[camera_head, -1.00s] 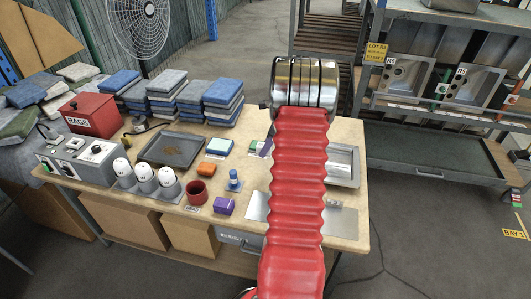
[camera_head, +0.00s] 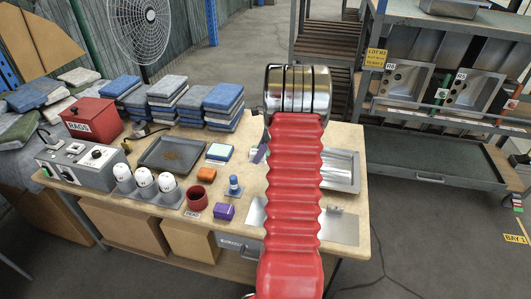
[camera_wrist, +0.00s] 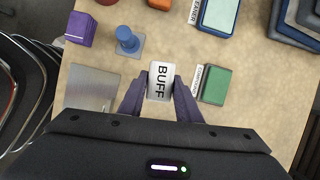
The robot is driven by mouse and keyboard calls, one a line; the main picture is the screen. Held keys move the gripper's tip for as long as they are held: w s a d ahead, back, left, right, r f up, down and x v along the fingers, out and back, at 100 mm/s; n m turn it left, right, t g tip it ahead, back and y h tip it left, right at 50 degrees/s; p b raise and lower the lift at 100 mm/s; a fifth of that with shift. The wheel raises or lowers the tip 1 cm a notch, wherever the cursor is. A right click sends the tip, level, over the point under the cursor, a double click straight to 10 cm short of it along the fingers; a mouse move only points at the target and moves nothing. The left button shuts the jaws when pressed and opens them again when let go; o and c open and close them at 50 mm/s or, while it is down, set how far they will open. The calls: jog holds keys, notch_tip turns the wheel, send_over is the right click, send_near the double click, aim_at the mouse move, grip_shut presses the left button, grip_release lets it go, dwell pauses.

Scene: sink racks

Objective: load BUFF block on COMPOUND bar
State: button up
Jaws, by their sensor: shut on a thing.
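The BUFF block (camera_wrist: 161,88), pale with black letters, is between the two dark purple fingers of my gripper (camera_wrist: 160,80) in the wrist view. My gripper is shut on it. The green COMPOUND bar (camera_wrist: 215,85) lies on the bench just right of my right finger in the wrist view, with its label along its left side. The block is left of the bar and apart from it in that view; its height above the bench is hard to tell.
A metal plate (camera_wrist: 90,88) lies left of my gripper in the wrist view. Stacked cloths (camera_head: 222,98) stand behind.

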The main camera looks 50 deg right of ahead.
jog(key=w+a+r+n+g+y, duration=0.1)
jog(key=w+a+n, duration=0.35)
jog(key=a, duration=0.35)
jog(key=w+a+n+g, duration=0.2)
jog(key=w+a+n, duration=0.1)
jog(key=a+n, duration=0.3)
jog(key=w+a+r+n+g+y, duration=0.1)
jog(key=w+a+n, duration=0.25)
jog(key=a, duration=0.55)
jog(key=a+r+n+g+h, duration=0.1)
jog(key=a+n+g+h, duration=0.1)
jog(key=a+n, duration=0.6)
jog(key=w+a+r+n+g+h, duration=0.1)
jog(key=a+n, duration=0.7)
jog(key=a, duration=0.9)
jog(key=shift+r+g+h, duration=0.6)
jog(key=shift+r+g, duration=0.05)
jog(key=shift+g, duration=0.05)
